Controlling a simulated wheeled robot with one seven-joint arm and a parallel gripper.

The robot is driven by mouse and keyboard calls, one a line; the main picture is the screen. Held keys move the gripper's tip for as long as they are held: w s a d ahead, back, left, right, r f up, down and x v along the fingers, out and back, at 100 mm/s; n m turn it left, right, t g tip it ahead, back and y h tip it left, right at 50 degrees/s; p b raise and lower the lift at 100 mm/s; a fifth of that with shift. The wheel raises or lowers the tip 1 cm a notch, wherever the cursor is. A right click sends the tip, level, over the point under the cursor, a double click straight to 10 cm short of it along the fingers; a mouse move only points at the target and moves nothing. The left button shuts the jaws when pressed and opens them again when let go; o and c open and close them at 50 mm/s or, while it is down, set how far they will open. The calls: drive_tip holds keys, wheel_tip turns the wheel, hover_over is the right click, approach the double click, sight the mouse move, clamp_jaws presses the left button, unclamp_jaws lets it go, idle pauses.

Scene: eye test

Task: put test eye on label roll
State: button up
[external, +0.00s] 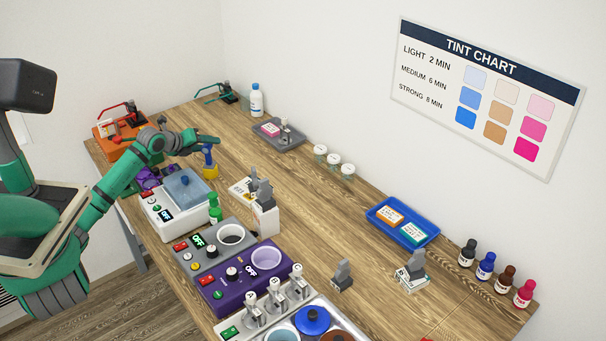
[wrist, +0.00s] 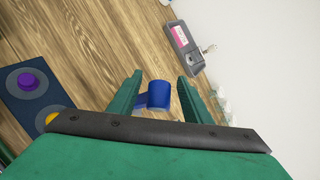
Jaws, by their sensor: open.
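My gripper (external: 205,140) is at the back left of the wooden bench, above a small blue upright piece (external: 208,156) on a yellow base (external: 210,172). In the wrist view my gripper (wrist: 158,92) has its two green fingers apart. A blue cylinder (wrist: 158,95) with a blue arm at its side shows between them; I see no clear grip on it. I cannot tell which thing is the test eye or the label roll. Grey upright pieces stand on the bench: one on a white block (external: 264,210), one alone (external: 342,276) and one on a white labelled piece (external: 411,275).
A grey tray (external: 290,144) with a pink-labelled item lies behind. White-lidded jars (external: 333,161), a blue tray (external: 375,219) and several bottles (external: 486,265) line the wall side. Machines, one purple (external: 228,303), fill the front edge. The bench middle (external: 310,220) has free room.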

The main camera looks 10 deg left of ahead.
drive_tip(key=shift+r, duration=0.2)
drive_tip(key=v, duration=1.2)
